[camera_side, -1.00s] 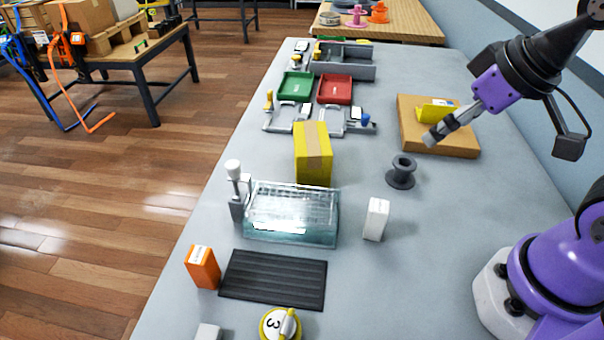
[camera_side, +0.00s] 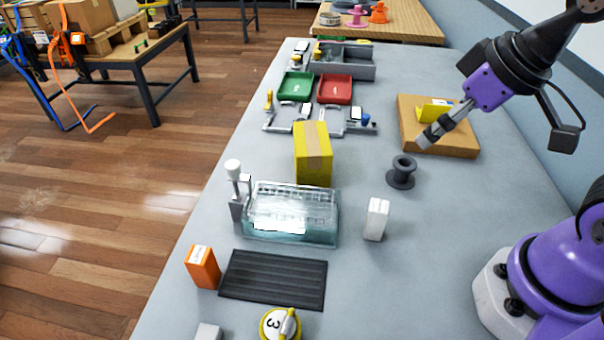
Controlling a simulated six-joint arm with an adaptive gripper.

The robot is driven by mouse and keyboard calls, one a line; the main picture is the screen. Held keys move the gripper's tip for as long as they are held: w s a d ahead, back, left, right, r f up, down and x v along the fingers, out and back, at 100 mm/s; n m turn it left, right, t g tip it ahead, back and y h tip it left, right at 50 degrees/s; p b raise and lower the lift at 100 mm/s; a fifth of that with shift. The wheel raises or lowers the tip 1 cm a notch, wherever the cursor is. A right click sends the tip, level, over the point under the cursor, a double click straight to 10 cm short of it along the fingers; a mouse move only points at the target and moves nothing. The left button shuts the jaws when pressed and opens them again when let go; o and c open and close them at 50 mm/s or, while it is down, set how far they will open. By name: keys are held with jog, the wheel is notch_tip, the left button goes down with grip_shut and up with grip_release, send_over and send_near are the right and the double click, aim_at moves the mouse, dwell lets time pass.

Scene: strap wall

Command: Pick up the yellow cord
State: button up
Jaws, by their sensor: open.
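I cannot make out a yellow cord for certain in the side view. A yellow angled piece (camera_side: 433,110) lies on a flat cardboard box (camera_side: 458,146) at the right, partly hidden behind my gripper. It could be a holder or something else; its detail is too small to tell. My gripper (camera_side: 424,140) is open, pointing down and to the left over the left part of that box. Nothing shows between its fingers. I cannot tell how high it is above the box.
A dark spool (camera_side: 401,173) stands just below my gripper in the picture. A yellow carton (camera_side: 313,160), a clear tank (camera_side: 290,222) and a white box (camera_side: 376,219) stand to the left. Red (camera_side: 335,89) and green (camera_side: 295,86) trays lie farther back.

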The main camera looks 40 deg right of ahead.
jog(key=w+a+n+g+y, duration=0.2)
jog(key=w+a+n, duration=0.1)
jog(key=a+n, duration=0.35)
jog(key=n+g+y, duration=0.1)
jog(key=n+g, duration=0.5)
jog(key=n, duration=1.1)
send_near(280, 326)
jog(key=f, duration=0.1)
jog(key=a+f, duration=0.1)
jog(key=f, duration=0.1)
jog(key=shift+s+a+f+n, duration=0.2)
jog(key=shift+s+f+n, duration=0.05)
jog(key=shift+s+n, duration=0.15)
jog(key=x, duration=0.6)
jog(key=shift+d, duration=0.15)
jog(key=c, duration=1.3)
